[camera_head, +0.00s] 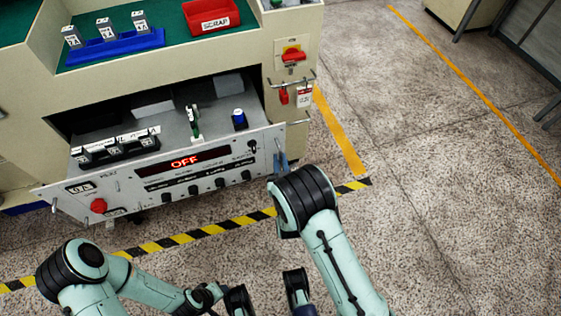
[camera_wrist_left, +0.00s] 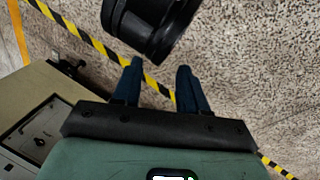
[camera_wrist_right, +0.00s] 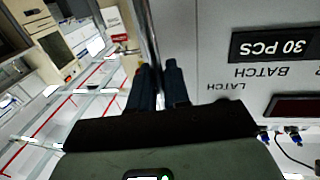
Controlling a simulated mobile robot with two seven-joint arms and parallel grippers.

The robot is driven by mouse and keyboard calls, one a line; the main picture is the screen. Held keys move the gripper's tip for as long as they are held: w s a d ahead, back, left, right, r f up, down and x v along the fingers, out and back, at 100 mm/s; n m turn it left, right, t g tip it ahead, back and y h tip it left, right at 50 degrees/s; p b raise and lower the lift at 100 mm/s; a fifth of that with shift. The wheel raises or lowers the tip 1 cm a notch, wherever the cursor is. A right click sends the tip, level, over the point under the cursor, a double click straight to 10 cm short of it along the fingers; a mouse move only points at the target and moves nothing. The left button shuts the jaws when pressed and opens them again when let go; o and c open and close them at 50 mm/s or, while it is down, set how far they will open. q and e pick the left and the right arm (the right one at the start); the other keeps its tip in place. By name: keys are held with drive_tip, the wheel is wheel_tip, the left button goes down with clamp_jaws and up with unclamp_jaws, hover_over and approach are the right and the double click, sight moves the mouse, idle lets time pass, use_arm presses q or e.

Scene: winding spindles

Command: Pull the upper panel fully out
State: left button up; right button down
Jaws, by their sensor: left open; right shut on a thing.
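The upper panel (camera_head: 215,178) is a grey front with a red OFF display, several black knobs and a red button. It stands out from the cream cabinet, with its grey tray (camera_head: 165,125) showing behind it. My right gripper (camera_head: 280,163) is at the panel's right end. In the right wrist view its fingers (camera_wrist_right: 158,85) are shut on a metal bar handle (camera_wrist_right: 147,35) beside the panel face, which shows 30 PCS and LATCH labels.
The tray carries a black rack (camera_head: 115,147), a blue cylinder (camera_head: 239,119) and grey blocks. A red SCRAP bin (camera_head: 211,16) and a blue rack (camera_head: 112,46) stand on top. Red tags (camera_head: 284,95) hang at the cabinet's right side. The floor right of the striped tape is clear.

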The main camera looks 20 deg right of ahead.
drive_tip(key=c, duration=1.3)
unclamp_jaws()
drive_tip(key=shift+c, duration=0.2)
use_arm(q)
drive_tip(key=shift+s+d+r+p, duration=0.35)
drive_tip(key=shift+s+r+p, duration=0.2)
drive_tip(key=shift+s, duration=0.25)
use_arm(e)
drive_tip(key=s+a, duration=0.2)
drive_tip(key=s, duration=1.1)
drive_tip(key=shift+s+a, duration=0.1)
